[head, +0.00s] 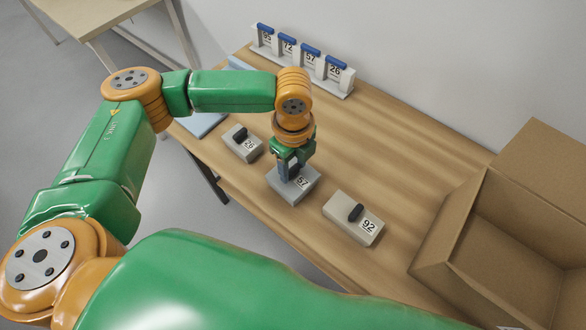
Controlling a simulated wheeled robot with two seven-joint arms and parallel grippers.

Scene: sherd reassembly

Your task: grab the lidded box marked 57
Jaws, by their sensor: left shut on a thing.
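The lidded box marked 57 (290,190) is a grey box near the middle of the wooden table, with its number label on the right of its top. My left gripper (291,171) points down over it and is shut on the dark handle of its lid. The fingers hide most of the handle. I cannot tell whether the box touches the table or is slightly raised. My right gripper is not in view.
Lidded box 92 (353,219) stands to the right and another lidded box (242,143) to the left. A rack of numbered cards with blue tops (303,62) stands along the wall. An open cardboard box (441,225) fills the right end. The table (385,135) is clear behind the boxes.

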